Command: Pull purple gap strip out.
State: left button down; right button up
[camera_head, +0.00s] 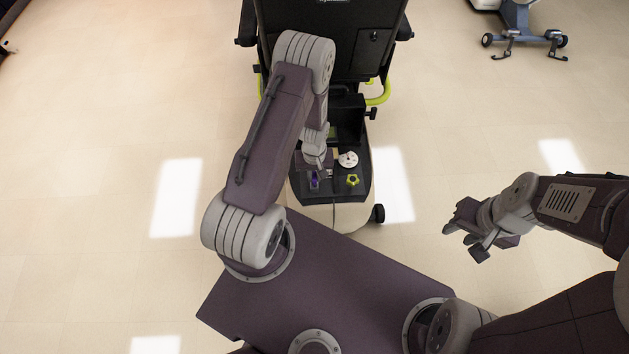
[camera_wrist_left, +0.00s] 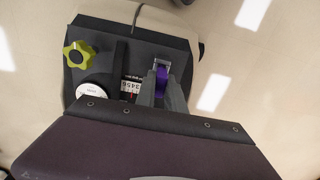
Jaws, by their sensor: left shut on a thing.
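The purple gap strip (camera_head: 314,181) shows as a small purple piece on the black rear deck of the stepper. In the left wrist view the purple strip (camera_wrist_left: 161,79) sits between the two grey fingers, by a pale bracket-like end. My left gripper (camera_head: 320,169) reaches down over the deck and is shut on the strip; its fingers (camera_wrist_left: 162,88) flank it closely. Part of the strip is hidden by the fingers. My right gripper (camera_head: 464,242) is open and empty, in the air right of the machine.
On the deck (camera_head: 338,190) are a yellow-green star knob (camera_head: 352,180) and a white round dial (camera_head: 348,159). A numbered scale (camera_wrist_left: 131,86) lies beside the fingers. Another machine (camera_head: 520,20) stands far right. The floor around is clear.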

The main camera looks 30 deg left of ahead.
pick_arm(q)
jog(key=shift+r, duration=0.1)
jog(key=shift+r+p, duration=1.4)
jog(key=shift+p, duration=0.05)
notch_tip(320, 180, up, 3)
jog(key=p, duration=0.3)
jog(key=shift+r, duration=0.1)
